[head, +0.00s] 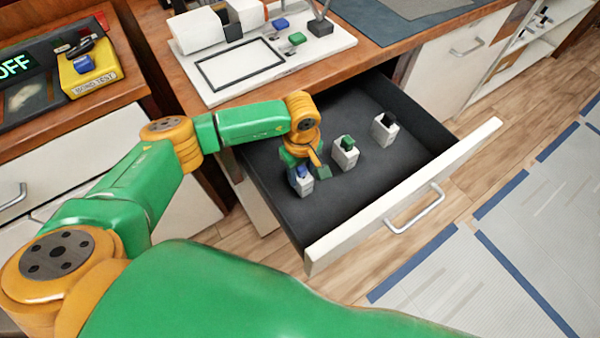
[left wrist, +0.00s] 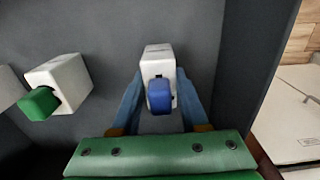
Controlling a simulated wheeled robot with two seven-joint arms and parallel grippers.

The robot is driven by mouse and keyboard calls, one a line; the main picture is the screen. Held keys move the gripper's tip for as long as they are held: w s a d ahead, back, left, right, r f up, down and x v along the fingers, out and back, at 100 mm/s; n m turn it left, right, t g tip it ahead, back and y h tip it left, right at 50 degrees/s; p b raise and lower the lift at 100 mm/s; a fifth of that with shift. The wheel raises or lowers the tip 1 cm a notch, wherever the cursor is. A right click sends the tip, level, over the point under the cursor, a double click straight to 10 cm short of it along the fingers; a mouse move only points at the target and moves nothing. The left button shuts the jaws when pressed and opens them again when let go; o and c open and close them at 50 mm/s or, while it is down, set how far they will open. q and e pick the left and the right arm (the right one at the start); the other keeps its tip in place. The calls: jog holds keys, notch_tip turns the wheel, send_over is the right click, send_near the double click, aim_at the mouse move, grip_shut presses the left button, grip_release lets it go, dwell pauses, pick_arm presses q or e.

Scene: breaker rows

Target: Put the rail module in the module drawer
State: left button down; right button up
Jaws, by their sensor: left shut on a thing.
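The module drawer (head: 405,170) stands pulled open, with a dark floor and a white front. A white rail module with a blue lever (head: 300,181) is at the near left part of the drawer. My left gripper (head: 303,170) is down inside the drawer and shut on this module. In the left wrist view the blue-lever module (left wrist: 158,82) sits between the two blue fingers, close to a drawer wall. I cannot tell whether its base touches the floor. My right gripper is not in view.
A white module with a green lever (head: 345,153) and one with a black lever (head: 384,128) stand in the drawer. A white board (head: 320,47) lies on the wooden counter. A yellow box (head: 90,72) is at the left. The drawer's right part is clear.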

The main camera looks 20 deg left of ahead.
pick_arm(q)
jog(key=shift+f, duration=0.2)
jog(key=shift+c, duration=2.1)
grip_release()
jog(key=shift+a+r, duration=0.1)
jog(key=shift+r, duration=0.05)
jog(key=shift+r, duration=0.15)
notch_tip(320, 180, up, 12)
jog(key=shift+s+b, duration=0.1)
jog(key=shift+b, duration=0.2)
